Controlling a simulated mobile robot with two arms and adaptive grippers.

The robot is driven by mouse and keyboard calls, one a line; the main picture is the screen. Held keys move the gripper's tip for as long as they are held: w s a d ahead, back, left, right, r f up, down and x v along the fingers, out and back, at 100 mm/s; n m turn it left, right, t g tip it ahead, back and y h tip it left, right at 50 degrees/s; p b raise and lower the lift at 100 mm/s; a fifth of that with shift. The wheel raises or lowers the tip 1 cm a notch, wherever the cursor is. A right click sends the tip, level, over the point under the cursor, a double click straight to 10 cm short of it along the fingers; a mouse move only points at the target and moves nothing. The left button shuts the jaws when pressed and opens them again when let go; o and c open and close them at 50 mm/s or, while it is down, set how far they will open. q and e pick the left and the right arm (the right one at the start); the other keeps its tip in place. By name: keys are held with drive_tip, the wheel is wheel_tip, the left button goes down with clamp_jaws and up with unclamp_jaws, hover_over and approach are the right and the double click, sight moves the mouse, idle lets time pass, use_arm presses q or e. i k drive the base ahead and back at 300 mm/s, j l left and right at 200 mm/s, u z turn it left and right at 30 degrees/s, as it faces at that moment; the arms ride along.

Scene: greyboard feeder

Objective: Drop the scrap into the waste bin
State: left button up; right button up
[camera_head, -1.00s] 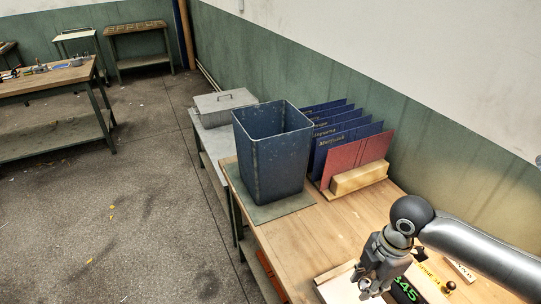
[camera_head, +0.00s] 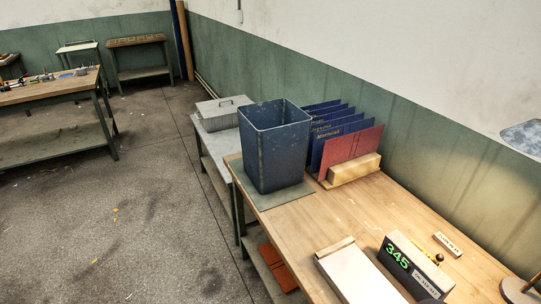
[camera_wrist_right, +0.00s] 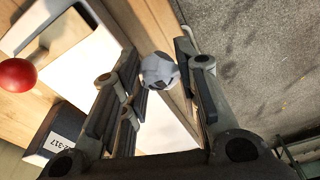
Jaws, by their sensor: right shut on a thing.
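The scrap (camera_wrist_right: 158,71) is a small crumpled grey-white ball in the right wrist view. My right gripper (camera_wrist_right: 162,82) is shut on it, with a finger on each side, and a pale board and the bench edge show behind it. The waste bin (camera_head: 275,155) is a tall, open-topped dark blue bin in the head view. It stands on a green mat (camera_head: 286,196) at the far end of the wooden bench. Its floor is hidden. Neither gripper shows in the head view now.
Blue upright folders and a red one (camera_head: 351,145) stand in a wooden rack (camera_head: 354,169) right of the bin. A box with a green "345" display (camera_head: 398,258) and a pale board (camera_head: 352,275) lie nearer. A red knob (camera_wrist_right: 17,74) shows in the wrist view. The mid-bench is clear.

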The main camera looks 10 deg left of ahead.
sight(291, 179)
drive_tip(key=i+j+z, duration=0.1)
drive_tip(key=j, duration=0.25)
drive_tip(key=i+j, duration=0.3)
drive_tip(key=i+j+z, duration=0.15)
drive_tip(key=j, duration=0.25)
drive_tip(key=i+j, duration=0.2)
drive_tip(key=j, duration=0.15)
drive_tip(key=i+j+z, duration=0.15)
drive_tip(key=j, duration=0.25)
drive_tip(key=i+j+z, duration=0.1)
drive_tip(key=j, duration=0.25)
drive_tip(key=i+j, duration=0.25)
drive_tip(key=j, duration=0.2)
drive_tip(key=l+z, duration=0.05)
